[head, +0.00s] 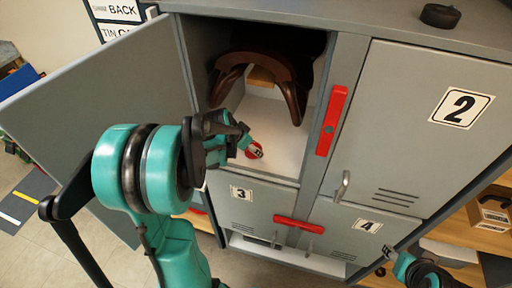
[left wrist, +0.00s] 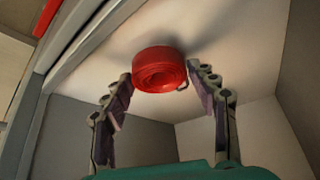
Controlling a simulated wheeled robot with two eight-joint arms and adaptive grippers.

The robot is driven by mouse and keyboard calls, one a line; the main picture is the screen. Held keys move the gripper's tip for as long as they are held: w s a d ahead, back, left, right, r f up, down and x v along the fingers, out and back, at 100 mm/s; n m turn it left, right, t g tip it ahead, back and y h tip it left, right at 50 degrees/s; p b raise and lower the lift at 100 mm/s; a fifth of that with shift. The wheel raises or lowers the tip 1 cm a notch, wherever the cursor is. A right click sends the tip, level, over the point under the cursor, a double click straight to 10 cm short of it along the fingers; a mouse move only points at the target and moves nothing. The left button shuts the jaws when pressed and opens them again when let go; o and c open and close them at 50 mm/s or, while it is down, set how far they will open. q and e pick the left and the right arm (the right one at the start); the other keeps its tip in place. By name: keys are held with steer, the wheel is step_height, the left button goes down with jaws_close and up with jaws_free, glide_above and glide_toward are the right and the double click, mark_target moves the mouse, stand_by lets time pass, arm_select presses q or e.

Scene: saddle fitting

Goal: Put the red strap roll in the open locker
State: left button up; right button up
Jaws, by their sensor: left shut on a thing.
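The red strap roll (head: 250,155) is inside the open locker, low over its pale floor (head: 280,125). My left gripper (head: 247,146) reaches in through the doorway and is shut on the roll. In the left wrist view, the roll (left wrist: 160,70) sits between the two fingertips of my left gripper (left wrist: 163,76), with the pale locker floor close behind it. I cannot tell whether it touches the floor. The locker door (head: 100,105) stands wide open to the left. My right gripper (head: 385,262) is partly in view at the lower right, too small to read.
A brown saddle (head: 258,68) fills the back of the open compartment. Shut doors marked 2 (head: 430,130), 3 (head: 241,206) and 4 (head: 355,235) surround it. A red bar (head: 331,120) is on the right post. A black roll (head: 440,15) lies on top of the lockers.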

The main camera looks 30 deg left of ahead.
arm_select(q)
steer(key=w, duration=0.1)
steer(key=w+f, duration=0.1)
steer(key=w, duration=0.1)
steer(key=shift+d+f+b, duration=0.3)
steer(key=shift+f+b, duration=0.05)
steer(key=shift+b, duration=0.05)
steer(key=shift+s+r, duration=0.1)
steer(key=shift+s, duration=0.05)
steer(key=shift+f, duration=0.2)
steer(key=o, duration=1.3)
steer(key=shift+c, duration=0.2)
steer(key=shift+r, duration=0.1)
